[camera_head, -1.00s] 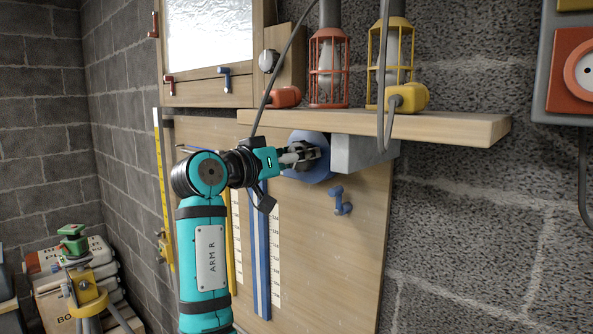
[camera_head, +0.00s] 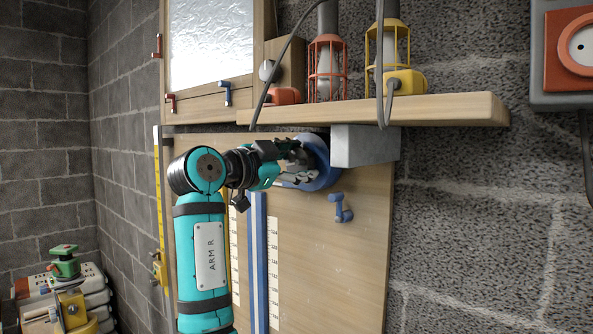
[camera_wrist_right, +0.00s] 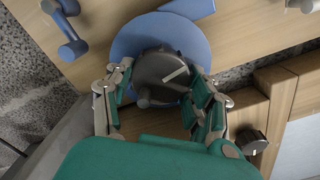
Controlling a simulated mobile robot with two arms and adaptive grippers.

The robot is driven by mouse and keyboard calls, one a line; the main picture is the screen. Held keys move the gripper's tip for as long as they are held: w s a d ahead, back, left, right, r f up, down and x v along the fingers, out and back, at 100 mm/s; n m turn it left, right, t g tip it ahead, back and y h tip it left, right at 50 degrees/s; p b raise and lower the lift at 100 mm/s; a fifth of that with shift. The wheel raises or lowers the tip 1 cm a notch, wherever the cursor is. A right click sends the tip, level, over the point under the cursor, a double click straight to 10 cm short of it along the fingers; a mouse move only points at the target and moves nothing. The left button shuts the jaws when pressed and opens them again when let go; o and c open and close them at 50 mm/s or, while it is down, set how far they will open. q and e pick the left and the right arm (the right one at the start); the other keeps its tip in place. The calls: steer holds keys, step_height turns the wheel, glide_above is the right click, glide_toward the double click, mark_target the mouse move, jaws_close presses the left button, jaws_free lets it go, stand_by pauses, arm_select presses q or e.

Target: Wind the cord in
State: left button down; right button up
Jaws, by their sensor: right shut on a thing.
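A blue reel disc (camera_head: 325,178) is mounted on the wooden panel, just under the shelf. My right gripper (camera_head: 303,166) is at the reel, partly hiding it. In the right wrist view the disc (camera_wrist_right: 196,38) shows behind a dark grey round hub (camera_wrist_right: 158,70) with a pale line across it. My right gripper's fingers (camera_wrist_right: 162,82) are shut on the hub, one on each side. Blue vertical strips (camera_head: 259,265) run down the panel beside a white scale (camera_head: 273,270). I cannot tell which part is the cord. My left gripper is out of view.
A wooden shelf (camera_head: 455,110) with red (camera_head: 327,72) and yellow (camera_head: 383,60) caged lamps juts out above my gripper. A grey block (camera_head: 360,148) sits right of the reel. A blue peg (camera_head: 341,209) sticks out below. A grey cable (camera_head: 275,68) hangs past the shelf edge.

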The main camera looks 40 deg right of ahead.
steer(key=m+b, duration=0.1)
steer(key=m, duration=0.3)
steer(key=shift+f+m, duration=0.15)
steer(key=shift+m, duration=0.15)
steer(key=m+b, duration=0.1)
steer(key=m, duration=0.4)
steer(key=m+b, duration=0.1)
steer(key=m, duration=0.4)
steer(key=shift+m, duration=0.4)
steer(key=shift+m+b, duration=0.3)
steer(key=shift+m, duration=2)
steer(key=o, duration=1.2)
steer(key=shift+c, duration=0.2)
